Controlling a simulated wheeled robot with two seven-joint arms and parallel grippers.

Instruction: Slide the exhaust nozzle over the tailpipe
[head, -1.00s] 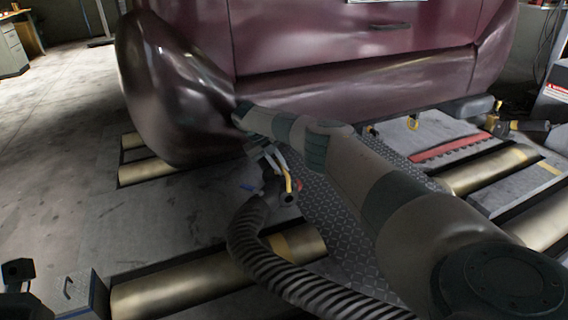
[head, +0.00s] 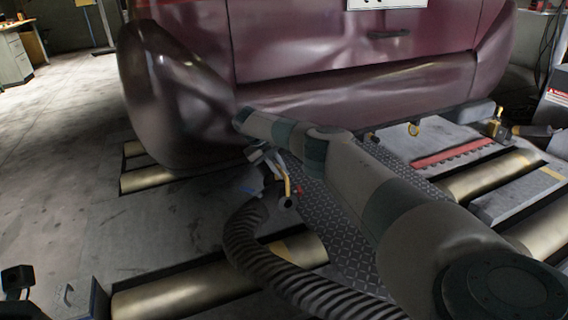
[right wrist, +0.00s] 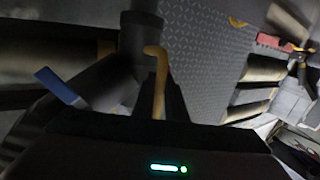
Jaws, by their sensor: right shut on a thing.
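The dark exhaust nozzle (head: 274,192), on the end of a thick ribbed hose (head: 248,250), is below the rear of the maroon car (head: 330,90). My right gripper (head: 268,168) is shut on the nozzle, and my right arm reaches across the middle of the picture. In the right wrist view the dark nozzle (right wrist: 140,35) lies just ahead of my right gripper (right wrist: 165,95), with a yellow curved part (right wrist: 157,70) and a blue tab (right wrist: 60,86) close by. I cannot make out the tailpipe in either view. My left gripper is not in view.
Brass-coloured rollers (head: 225,275) lie in the floor on both sides of a checkered metal plate (head: 340,230). The car's bumper overhangs the work area from above. A red strip (head: 452,152) lies at right. Open floor (head: 60,150) spreads at left.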

